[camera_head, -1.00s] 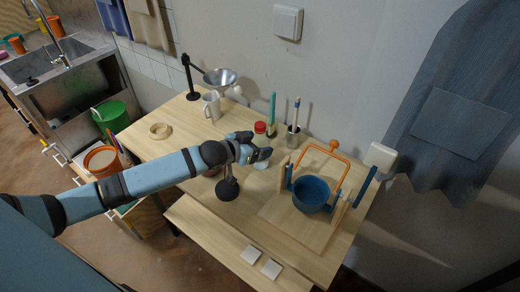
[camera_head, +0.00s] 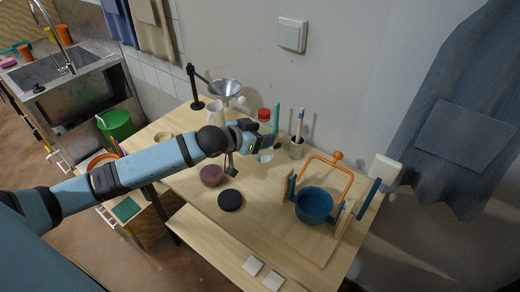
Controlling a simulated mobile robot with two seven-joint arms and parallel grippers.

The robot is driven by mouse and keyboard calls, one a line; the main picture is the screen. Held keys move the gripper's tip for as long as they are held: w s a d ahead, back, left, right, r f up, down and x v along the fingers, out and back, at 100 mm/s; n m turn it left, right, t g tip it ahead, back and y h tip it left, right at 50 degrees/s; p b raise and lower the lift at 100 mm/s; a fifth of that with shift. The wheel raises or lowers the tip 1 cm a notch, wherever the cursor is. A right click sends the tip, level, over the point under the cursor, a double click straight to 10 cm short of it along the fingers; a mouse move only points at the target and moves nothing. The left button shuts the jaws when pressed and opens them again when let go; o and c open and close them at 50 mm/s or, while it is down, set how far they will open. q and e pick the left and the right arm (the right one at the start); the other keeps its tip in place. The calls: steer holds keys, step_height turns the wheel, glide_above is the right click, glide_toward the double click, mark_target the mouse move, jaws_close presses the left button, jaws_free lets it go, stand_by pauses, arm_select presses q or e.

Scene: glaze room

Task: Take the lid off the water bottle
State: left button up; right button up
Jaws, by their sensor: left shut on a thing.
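The water bottle is clear, with a red lid (camera_head: 264,114) on top, and it is upright near the back of the wooden table. Its clear lower body (camera_head: 266,155) shows below my left gripper (camera_head: 262,138). That gripper is shut on the bottle's body below the lid and hides its middle. The bottle appears raised a little above the table. My right gripper is out of view.
A beaker with a brush (camera_head: 297,148) stands close right of the bottle; a funnel on a stand (camera_head: 225,88) is behind left. A blue pot (camera_head: 313,205) sits at right. A black disc (camera_head: 230,200) and mauve disc (camera_head: 211,175) lie in front. The front middle is clear.

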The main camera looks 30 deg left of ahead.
mark_target(260, 113)
arm_select(q)
step_height(260, 113, up, 12)
steer(key=shift+f, duration=0.1)
steer(key=shift+o, duration=0.9)
steer(key=c, duration=0.4)
